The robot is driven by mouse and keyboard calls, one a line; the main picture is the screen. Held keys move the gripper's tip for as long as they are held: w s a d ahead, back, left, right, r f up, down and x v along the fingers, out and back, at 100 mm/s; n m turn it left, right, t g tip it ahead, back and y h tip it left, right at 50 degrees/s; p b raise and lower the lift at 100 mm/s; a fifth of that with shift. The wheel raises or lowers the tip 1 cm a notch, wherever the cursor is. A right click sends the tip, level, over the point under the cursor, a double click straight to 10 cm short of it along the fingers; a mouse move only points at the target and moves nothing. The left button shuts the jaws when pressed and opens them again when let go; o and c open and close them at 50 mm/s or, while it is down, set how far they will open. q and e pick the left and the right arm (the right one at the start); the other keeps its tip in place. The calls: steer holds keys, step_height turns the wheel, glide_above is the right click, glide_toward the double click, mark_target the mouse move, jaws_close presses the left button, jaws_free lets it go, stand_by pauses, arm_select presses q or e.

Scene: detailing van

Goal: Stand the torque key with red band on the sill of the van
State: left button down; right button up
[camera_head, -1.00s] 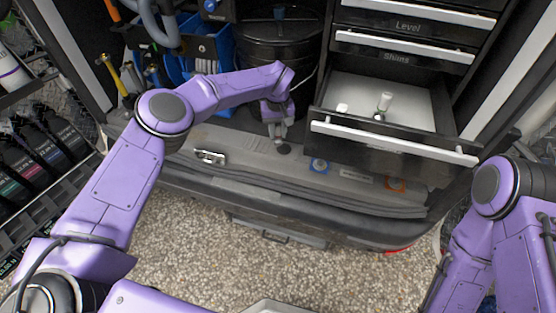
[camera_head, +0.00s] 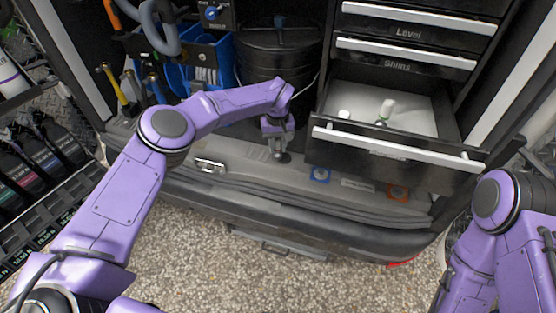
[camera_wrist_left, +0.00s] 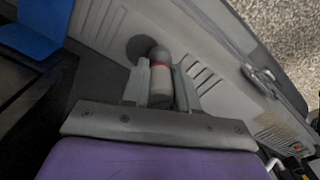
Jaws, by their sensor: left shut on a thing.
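My left gripper (camera_head: 277,146) is low over the grey sill (camera_head: 238,152) of the van, in front of the black bucket. In the left wrist view, its fingers (camera_wrist_left: 160,88) are shut on the torque key (camera_wrist_left: 158,98), a pale grey cylinder with a red band and a rounded grey end. That rounded end points at the sill, beside a dark round patch (camera_wrist_left: 136,46). I cannot tell whether the key touches the sill. In the head view the key is too small to make out clearly. My right arm shows at the right, but its gripper is out of view.
A black bucket (camera_head: 279,65) stands behind. A metal latch (camera_head: 209,165), a blue marker (camera_head: 319,175) and an orange marker (camera_head: 397,191) are on the sill.

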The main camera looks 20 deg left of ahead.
arm_select(q)
steer(key=shift+f+b, duration=0.65)
steer(key=shift+f, duration=0.2)
steer(key=c, duration=0.8)
jaws_free()
steer(key=shift+r, duration=0.1)
step_height(320, 180, up, 10)
steer(key=shift+r+p, duration=0.25)
steer(key=shift+p, duration=0.25)
steer(key=shift+d+f, duration=0.1)
